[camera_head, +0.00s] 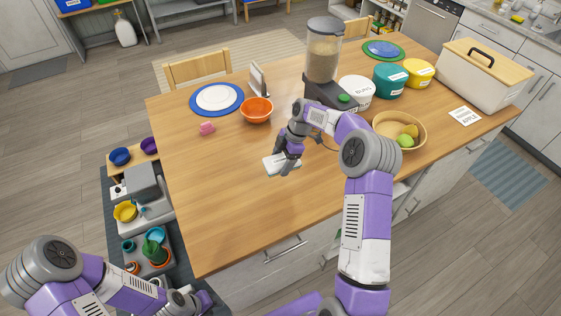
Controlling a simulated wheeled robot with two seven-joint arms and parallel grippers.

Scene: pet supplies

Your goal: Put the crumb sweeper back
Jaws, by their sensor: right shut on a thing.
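A small flat white thing (274,165), which looks like the crumb sweeper, is at the middle of the wooden table (215,205). My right gripper (287,166) is over it, pointing down and shut on it; the fingers hide part of it. I cannot tell whether it touches the tabletop. My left gripper (188,303) is low at the bottom left, beside the table's front left corner and far from the white thing. Its fingers are too small and partly hidden to tell if they are open.
An orange bowl (257,111), pink thing (207,128) and blue placemat (233,105) lie behind. A dispenser (323,62), tubs (390,81), fruit bowl (417,122) and bread box (480,82) stand right. The table's front left is clear. A low shelf (163,213) stands left.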

